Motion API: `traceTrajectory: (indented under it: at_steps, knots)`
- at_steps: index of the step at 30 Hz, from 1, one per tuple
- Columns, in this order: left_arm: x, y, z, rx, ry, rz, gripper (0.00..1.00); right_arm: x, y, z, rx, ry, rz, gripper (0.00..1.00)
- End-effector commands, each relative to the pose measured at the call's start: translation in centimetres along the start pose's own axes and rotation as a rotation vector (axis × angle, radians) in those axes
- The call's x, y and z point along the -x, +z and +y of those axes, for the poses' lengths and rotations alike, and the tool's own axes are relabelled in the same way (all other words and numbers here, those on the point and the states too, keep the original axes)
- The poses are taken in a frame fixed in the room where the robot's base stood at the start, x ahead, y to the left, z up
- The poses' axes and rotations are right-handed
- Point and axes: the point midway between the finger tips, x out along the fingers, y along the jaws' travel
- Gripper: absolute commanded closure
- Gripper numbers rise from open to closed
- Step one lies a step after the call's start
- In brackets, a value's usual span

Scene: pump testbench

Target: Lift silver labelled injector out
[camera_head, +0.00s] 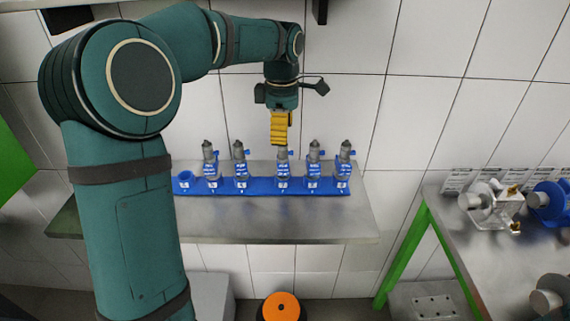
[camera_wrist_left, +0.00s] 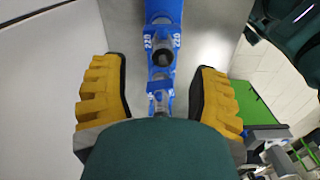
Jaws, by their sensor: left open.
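Several silver injectors with blue labels stand upright in a blue rack (camera_head: 262,187) on a metal shelf. My left gripper (camera_head: 280,143) points down from above, with its yellow fingers right over the middle injector (camera_head: 283,168), whose top they partly hide. In the left wrist view the gripper (camera_wrist_left: 160,98) is open, with one yellow finger on each side of the rack (camera_wrist_left: 168,12). An injector (camera_wrist_left: 159,84) shows between the fingers, its lower part hidden by my wrist. Neither finger visibly touches it. My right gripper is not in view.
Other injectors stand close on both sides, at the left (camera_head: 240,166) and right (camera_head: 314,165). The rack's far left slot (camera_head: 186,176) looks empty. A tiled wall is close behind. A metal bench (camera_head: 460,240) with pump parts (camera_head: 490,205) stands at the right.

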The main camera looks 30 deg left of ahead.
Motion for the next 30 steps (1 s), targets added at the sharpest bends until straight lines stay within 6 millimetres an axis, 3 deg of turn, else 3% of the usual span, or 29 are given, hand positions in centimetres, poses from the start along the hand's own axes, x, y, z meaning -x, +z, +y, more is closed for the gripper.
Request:
traceTrajectory:
  at_steps: [12,20,21,26,30]
  knots:
    - [-5.0,0.2,-0.4,-0.001,0.0,0.0,0.39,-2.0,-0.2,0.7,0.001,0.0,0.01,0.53]
    - [-5.3,0.2,-0.4,-0.001,0.001,0.0,0.39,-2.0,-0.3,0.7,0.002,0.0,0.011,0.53]
    - [-5.3,0.2,-0.4,-0.001,0.001,0.0,0.44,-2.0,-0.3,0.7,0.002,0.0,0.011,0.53]
    - [-5.3,0.2,-0.4,-0.001,0.001,-0.001,1.0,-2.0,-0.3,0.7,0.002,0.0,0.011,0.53]
    - [-5.2,0.2,-0.4,-0.001,0.002,-0.001,1.0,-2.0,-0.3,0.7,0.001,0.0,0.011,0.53]
